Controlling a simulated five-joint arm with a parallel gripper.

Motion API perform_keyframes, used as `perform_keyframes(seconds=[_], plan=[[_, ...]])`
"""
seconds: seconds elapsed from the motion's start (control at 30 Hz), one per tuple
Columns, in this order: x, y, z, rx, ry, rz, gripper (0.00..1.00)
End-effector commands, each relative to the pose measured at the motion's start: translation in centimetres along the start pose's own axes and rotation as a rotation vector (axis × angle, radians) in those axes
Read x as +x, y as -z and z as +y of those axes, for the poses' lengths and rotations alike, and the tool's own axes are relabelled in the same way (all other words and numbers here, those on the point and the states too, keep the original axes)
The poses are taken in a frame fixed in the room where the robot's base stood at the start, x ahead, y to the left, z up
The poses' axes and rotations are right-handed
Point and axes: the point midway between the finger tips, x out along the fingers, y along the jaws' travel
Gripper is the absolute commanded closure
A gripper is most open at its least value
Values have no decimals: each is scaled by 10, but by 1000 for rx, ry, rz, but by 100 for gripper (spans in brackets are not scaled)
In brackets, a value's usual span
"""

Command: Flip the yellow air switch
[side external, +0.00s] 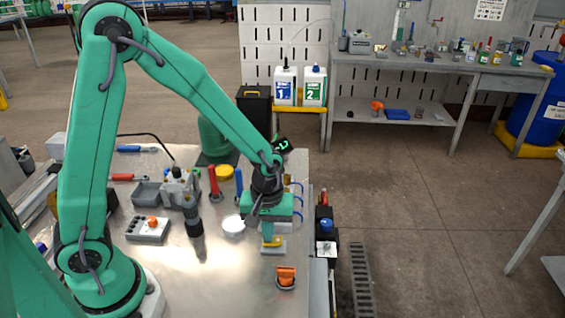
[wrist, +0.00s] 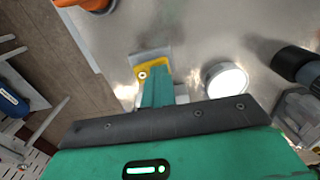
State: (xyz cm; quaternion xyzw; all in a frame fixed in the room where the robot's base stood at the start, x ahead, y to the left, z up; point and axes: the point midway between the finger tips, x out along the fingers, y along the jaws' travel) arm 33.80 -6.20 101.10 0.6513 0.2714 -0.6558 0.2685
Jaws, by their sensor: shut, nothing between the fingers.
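The yellow air switch (side external: 273,241) sits on a small grey block near the right edge of the metal table in the side view. In the wrist view the yellow switch (wrist: 143,75) shows a round screw on its left part. My gripper (side external: 268,232) points down right over the switch, its green fingers shut and empty. In the wrist view the gripper fingers (wrist: 158,80) cover the right part of the switch. They look very close to it, but I cannot tell whether they touch. The switch's lever position is partly hidden.
An orange part (side external: 286,276) stands in front of the switch. A white round dish (side external: 233,226) lies to its left, with a dark cylinder (side external: 194,222) further left. Red (side external: 214,185) and blue (side external: 239,184) handles stand behind. The table's right edge is close.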

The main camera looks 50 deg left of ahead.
Motion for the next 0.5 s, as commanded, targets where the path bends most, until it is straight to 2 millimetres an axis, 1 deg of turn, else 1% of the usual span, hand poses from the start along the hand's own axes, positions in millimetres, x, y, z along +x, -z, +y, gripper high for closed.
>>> perform_keyframes(seconds=[0.03, 0.1, 0.27, 0.5], plan=[[5, 0, -2, -3, 5, -4, 100], [6, 0, -2, -4, 6, -4, 100], [5, 0, 0, -4, 5, -3, 100], [4, -1, 8, -2, 5, -3, 100]])
